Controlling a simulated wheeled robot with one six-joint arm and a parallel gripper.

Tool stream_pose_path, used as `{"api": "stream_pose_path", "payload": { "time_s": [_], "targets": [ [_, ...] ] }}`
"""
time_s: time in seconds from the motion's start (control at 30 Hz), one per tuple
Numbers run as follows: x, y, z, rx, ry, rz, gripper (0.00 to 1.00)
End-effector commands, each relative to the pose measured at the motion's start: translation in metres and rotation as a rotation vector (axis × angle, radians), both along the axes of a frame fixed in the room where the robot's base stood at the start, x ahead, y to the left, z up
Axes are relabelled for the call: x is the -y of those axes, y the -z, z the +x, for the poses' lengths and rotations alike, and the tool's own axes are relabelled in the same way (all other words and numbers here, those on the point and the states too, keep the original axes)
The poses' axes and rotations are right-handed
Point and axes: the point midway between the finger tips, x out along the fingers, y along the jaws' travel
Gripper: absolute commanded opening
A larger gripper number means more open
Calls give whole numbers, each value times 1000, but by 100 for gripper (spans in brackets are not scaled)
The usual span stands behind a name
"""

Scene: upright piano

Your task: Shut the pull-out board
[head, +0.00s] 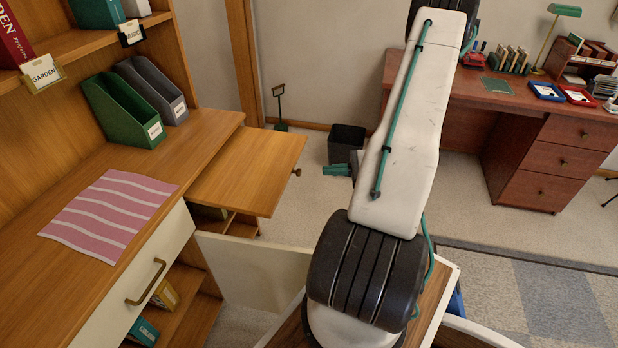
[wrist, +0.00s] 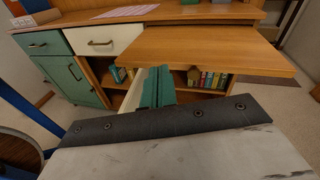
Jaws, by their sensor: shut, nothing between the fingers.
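The pull-out board (head: 248,172) is a flat wooden leaf sticking out to the right from the wooden cabinet in the head view, with a small dark knob (head: 296,172) on its outer edge. The board also shows in the wrist view (wrist: 215,46), across the upper right. My gripper (head: 336,170) has teal fingers and is shut and empty. In the head view it appears to the right of the knob, apart from the board. In the wrist view the fingers (wrist: 157,90) appear below the board's edge. My arm hides part of the gripper's wrist.
A cream door (head: 255,270) stands open below the board. The cabinet top (head: 165,175) carries a pink striped cloth (head: 108,212) and file holders (head: 125,110). A dark bin (head: 346,142) stands on the floor beyond my gripper. A red-brown desk (head: 545,150) is at the right.

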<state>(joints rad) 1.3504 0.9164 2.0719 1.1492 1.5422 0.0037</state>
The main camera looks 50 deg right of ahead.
Motion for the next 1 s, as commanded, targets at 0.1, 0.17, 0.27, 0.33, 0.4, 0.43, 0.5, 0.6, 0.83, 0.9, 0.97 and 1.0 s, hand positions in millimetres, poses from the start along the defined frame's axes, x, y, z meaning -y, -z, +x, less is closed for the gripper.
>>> {"api": "stream_pose_path", "payload": {
  "time_s": [0.1, 0.17, 0.27, 0.33, 0.4, 0.43, 0.5, 0.6, 0.83, 0.9, 0.97, 1.0],
  "targets": [
    [24, 39, -27, 10, 163, 94, 0],
    [31, 52, -36, 15, 219, 124, 0],
    [38, 66, -46, 23, 281, 156, 0],
    [40, 71, -48, 25, 302, 165, 0],
    [40, 72, -45, 26, 309, 170, 0],
    [39, 73, -43, 27, 309, 170, 0],
    [35, 72, -34, 26, 305, 170, 0],
    [28, 72, -16, 25, 304, 170, 0],
    [12, 71, 32, 24, 302, 168, 0],
    [7, 71, 45, 24, 302, 168, 0],
    [4, 71, 55, 25, 303, 168, 0],
    [2, 71, 60, 25, 304, 168, 0]
  ]
}}
